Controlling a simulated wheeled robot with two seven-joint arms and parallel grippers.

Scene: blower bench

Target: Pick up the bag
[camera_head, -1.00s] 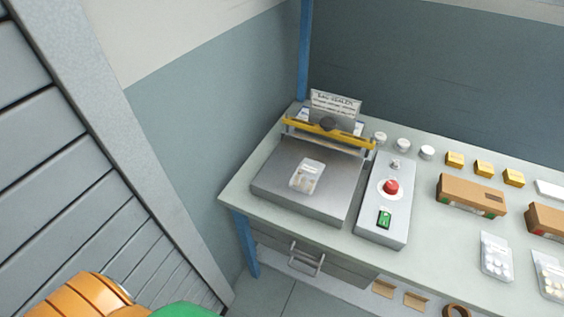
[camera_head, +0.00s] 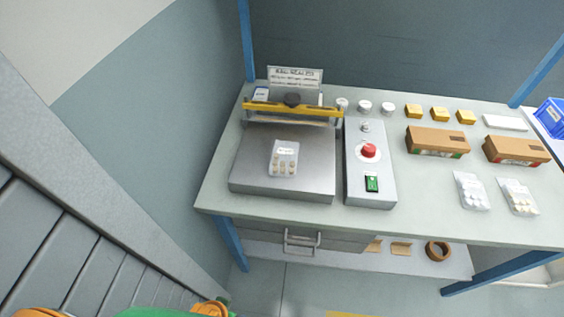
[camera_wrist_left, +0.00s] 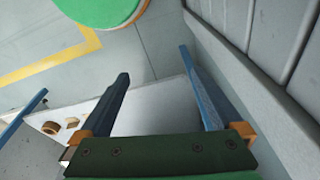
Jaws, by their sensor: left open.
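A small clear bag (camera_head: 284,157) with a white label and several pale pieces lies flat on the grey metal plate of the bag sealer (camera_head: 250,172). Two more clear bags with white pieces, one nearer (camera_head: 471,190) and one farther right (camera_head: 517,197), lie on the bench at the right. My left gripper (camera_wrist_left: 155,62) shows in the left wrist view, its fingers spread wide with nothing between them, low near the lower shelf. In the head view only part of my left arm shows at the bottom left. My right gripper is out of view.
The sealer's yellow bar (camera_head: 293,110) stands raised behind the bag. A control box with a red button (camera_head: 368,151) stands beside it. Brown boxes (camera_head: 437,141) sit farther right. A grey slatted panel (camera_head: 62,235) is close on the left. The lower shelf (camera_wrist_left: 150,107) holds a tape roll (camera_wrist_left: 51,128).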

